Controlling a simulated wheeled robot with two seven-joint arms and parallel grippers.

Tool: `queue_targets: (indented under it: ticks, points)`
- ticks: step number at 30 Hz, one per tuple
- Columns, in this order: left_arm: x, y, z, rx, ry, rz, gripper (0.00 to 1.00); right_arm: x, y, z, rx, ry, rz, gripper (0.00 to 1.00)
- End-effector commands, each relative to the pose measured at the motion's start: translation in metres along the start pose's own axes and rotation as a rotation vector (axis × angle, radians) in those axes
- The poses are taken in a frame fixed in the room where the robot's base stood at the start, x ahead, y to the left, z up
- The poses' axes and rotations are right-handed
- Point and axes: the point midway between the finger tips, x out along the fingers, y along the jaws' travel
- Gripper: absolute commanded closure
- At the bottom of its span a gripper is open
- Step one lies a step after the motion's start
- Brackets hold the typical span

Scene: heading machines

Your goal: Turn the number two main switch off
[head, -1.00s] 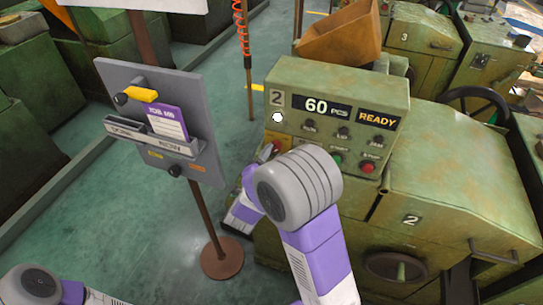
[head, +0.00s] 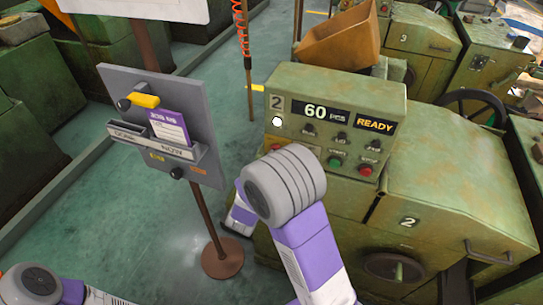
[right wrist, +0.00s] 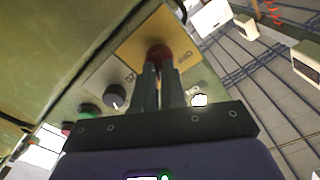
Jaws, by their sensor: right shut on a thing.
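My right arm covers the panel's lower left there, and the main switch is hidden. In the right wrist view the red main switch handle (right wrist: 158,51) sits on a yellow plate (right wrist: 140,45). My right gripper (right wrist: 159,70) is shut on the handle, with a finger on each side. Lettering shows on the plate beside it, but the switch's position is unclear. My left gripper is out of view; only part of the left arm shows at lower left.
A grey board (head: 160,120) with a yellow handle and a purple card stands on a post left of the panel. Green (head: 335,161) and red (head: 365,170) buttons sit low on the panel. Machine three (head: 420,45) is behind. Floor around the post is clear.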

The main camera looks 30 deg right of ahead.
Motion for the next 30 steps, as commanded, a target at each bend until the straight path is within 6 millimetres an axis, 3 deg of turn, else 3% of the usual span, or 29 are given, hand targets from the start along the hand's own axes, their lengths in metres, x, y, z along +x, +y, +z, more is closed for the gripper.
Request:
queue_targets:
  ticks: [30]
  points:
    - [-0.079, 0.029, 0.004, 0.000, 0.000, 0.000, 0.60, -0.001, -0.003, 0.000, -0.966, -0.004, 0.000, 1.00]
